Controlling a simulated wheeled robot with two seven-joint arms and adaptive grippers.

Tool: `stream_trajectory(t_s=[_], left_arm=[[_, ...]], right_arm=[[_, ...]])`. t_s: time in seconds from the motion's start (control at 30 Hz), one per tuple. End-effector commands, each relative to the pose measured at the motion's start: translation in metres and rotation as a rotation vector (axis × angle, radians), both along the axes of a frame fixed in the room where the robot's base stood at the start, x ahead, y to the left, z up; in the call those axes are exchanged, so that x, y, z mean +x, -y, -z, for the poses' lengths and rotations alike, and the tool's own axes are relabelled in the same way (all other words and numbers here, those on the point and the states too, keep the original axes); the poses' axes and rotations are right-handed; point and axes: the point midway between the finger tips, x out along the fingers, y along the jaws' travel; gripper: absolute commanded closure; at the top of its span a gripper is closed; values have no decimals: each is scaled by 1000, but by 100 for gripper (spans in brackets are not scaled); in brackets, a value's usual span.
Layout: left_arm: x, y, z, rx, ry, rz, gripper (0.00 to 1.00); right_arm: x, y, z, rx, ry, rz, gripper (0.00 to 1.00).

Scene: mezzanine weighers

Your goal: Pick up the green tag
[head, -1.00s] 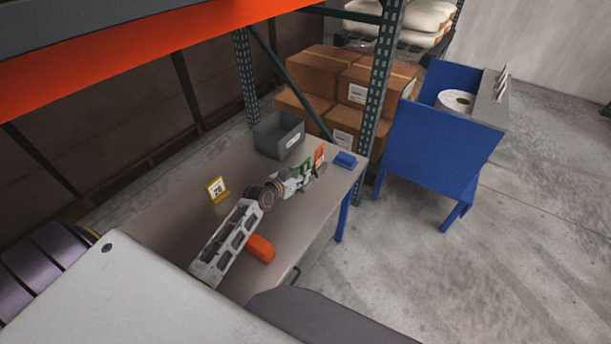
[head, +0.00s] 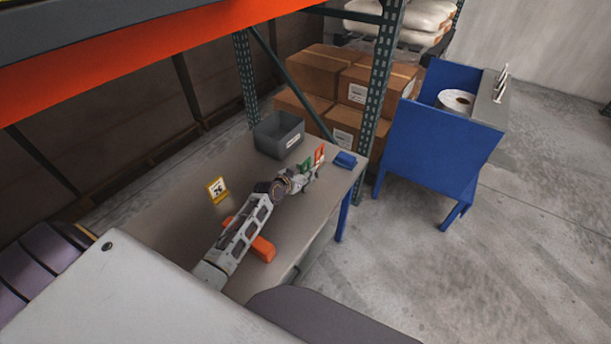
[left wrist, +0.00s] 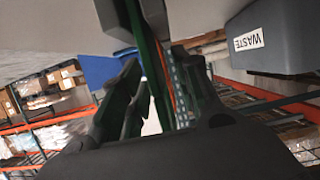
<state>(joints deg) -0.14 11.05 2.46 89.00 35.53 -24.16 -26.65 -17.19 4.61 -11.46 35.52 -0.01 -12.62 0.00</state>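The green tag (head: 307,163) stands near the far right end of the grey table, just in front of an orange-red tag (head: 319,153). My left gripper (head: 312,173) is at the green tag, low over the table, and partly covers it. In the left wrist view my two dark fingers (left wrist: 160,95) stand apart. The green tag (left wrist: 152,50) shows nearly edge-on between them, and I see no firm closing on it. My right gripper is in neither view.
A grey bin (head: 279,136), labelled WASTE in the wrist view (left wrist: 278,40), stands behind the tags. A blue block (head: 345,160) lies at the right edge. A yellow number tag (head: 217,190) and an orange object (head: 263,249) are on the table (head: 180,215). A rack post (head: 378,95) rises behind.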

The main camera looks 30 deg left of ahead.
Motion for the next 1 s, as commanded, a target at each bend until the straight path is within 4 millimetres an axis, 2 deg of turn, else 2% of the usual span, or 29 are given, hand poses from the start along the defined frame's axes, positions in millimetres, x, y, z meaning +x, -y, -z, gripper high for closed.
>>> stream_trajectory(t_s=[0.13, 0.17, 0.4, 0.77, 1.0], left_arm=[[0, 0, 0, 0, 0, 0, 68], [0, 0, 0, 0, 0, 0, 70], [0, 0, 0, 0, 0, 0, 100], [0, 0, -1, 0, 0, 0, 100], [0, 0, -10, 2, 1, 1, 100]], right_arm=[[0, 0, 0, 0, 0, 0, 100], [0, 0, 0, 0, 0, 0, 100], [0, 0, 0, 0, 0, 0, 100], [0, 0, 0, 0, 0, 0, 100], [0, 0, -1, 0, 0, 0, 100]])
